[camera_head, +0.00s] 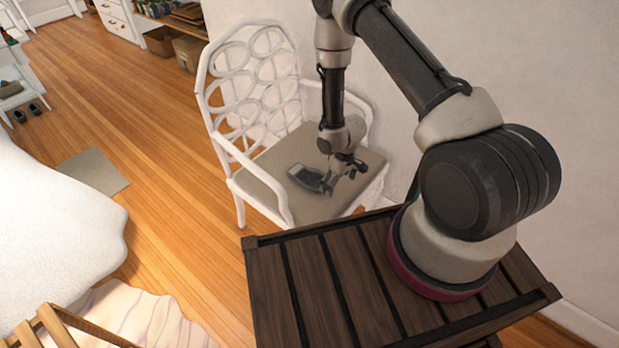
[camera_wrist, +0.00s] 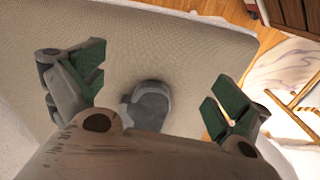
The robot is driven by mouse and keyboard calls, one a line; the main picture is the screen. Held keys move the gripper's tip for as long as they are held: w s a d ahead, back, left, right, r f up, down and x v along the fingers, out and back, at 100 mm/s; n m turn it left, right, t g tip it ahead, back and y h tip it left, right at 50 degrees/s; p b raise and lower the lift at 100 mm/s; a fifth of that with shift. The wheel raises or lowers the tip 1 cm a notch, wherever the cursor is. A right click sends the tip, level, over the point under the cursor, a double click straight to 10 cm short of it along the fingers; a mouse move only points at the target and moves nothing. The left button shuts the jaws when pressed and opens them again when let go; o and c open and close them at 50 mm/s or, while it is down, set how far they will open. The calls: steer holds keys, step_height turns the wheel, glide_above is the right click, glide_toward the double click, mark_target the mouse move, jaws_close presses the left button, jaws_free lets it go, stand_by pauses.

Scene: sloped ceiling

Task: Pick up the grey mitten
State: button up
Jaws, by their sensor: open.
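A grey mitten (camera_head: 306,177) lies on the seat of a white chair in the head view. It has a lighter grey patch at one end and a darker part at the other. In the wrist view the mitten (camera_wrist: 149,104) lies on the seat below my gripper (camera_wrist: 157,88), between the two fingers in the picture; its lower part is hidden by the gripper body. My gripper (camera_head: 344,173) is open and empty, with green pads on its fingers. In the head view it is just right of the mitten. I cannot tell the exact height between them.
The chair's beige seat (camera_head: 268,163) is otherwise clear. Its white openwork back (camera_head: 247,77) and white armrests rise around the seat. A wall (camera_head: 400,130) stands close behind and to the right. A white-covered bed (camera_head: 50,220) is at the left, with wooden floor between.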

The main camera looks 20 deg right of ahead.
mark_target(313, 177)
steer(key=w+a+t, duration=0.1)
steer(key=w, duration=0.1)
steer(key=w+a+r+t+y, duration=0.1)
steer(key=w, duration=0.2)
steer(key=w+a+t, duration=0.1)
steer(key=w+a, duration=0.1)
steer(key=shift+w+r+n+y, duration=0.3)
steer(key=shift+w+r+y, duration=0.05)
steer(key=shift+y, duration=0.05)
steer(key=shift+w+a+f, duration=0.1)
steer(key=shift+w+a, duration=0.05)
steer(key=shift+w, duration=0.15)
steer(key=x, duration=0.7)
steer(key=shift+s+a+f, duration=0.1)
steer(key=shift+s+f, duration=0.1)
steer(key=shift+s, duration=0.05)
steer(key=c, duration=0.9)
